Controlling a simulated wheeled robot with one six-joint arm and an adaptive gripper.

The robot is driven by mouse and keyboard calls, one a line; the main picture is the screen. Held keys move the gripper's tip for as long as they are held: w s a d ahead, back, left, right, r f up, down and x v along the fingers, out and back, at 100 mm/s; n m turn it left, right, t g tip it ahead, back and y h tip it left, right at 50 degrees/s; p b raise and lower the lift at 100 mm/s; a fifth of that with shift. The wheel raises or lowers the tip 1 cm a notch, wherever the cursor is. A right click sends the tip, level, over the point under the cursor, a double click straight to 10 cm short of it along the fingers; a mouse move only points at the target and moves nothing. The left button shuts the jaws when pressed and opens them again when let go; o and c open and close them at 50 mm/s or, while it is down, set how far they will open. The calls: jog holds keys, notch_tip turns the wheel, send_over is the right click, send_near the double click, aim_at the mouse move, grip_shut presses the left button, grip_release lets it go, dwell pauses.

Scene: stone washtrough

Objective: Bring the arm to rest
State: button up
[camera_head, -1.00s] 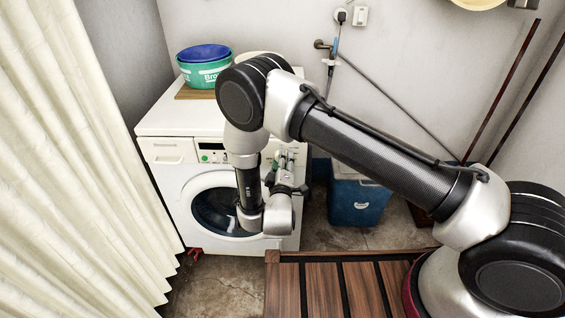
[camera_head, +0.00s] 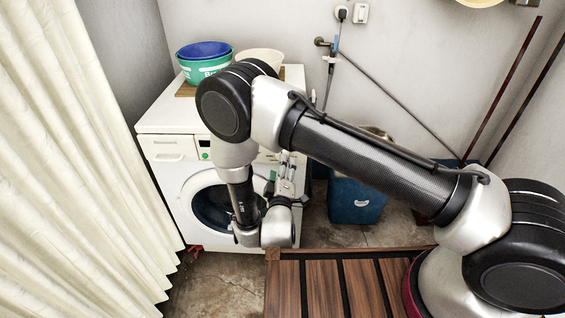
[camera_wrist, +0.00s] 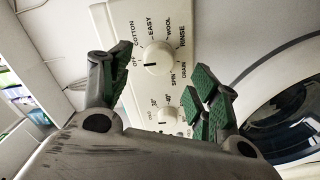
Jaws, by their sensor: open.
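My gripper (camera_wrist: 165,85) is open and empty in the wrist view, its green-padded fingers spread apart. Behind it is the washing machine's control panel (camera_wrist: 128,20), with a large program dial (camera_wrist: 158,58) showing between the fingers and a smaller dial (camera_wrist: 167,115) below. I cannot tell how far the fingers are from the panel. In the head view my gripper (camera_head: 286,172) is partly hidden by my wrist, in front of the white washing machine (camera_head: 165,190). My arm reaches across from the right, with its elbow raised and its forearm hanging down.
A green tub with a blue basin (camera_head: 205,62) and a cream bowl (camera_head: 262,57) stand on the machine. A blue bin (camera_head: 352,203) stands right of it. A slatted wooden surface (camera_head: 325,285) lies in front. A pale curtain (camera_head: 75,170) hangs at left.

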jog(key=shift+s, duration=1.1)
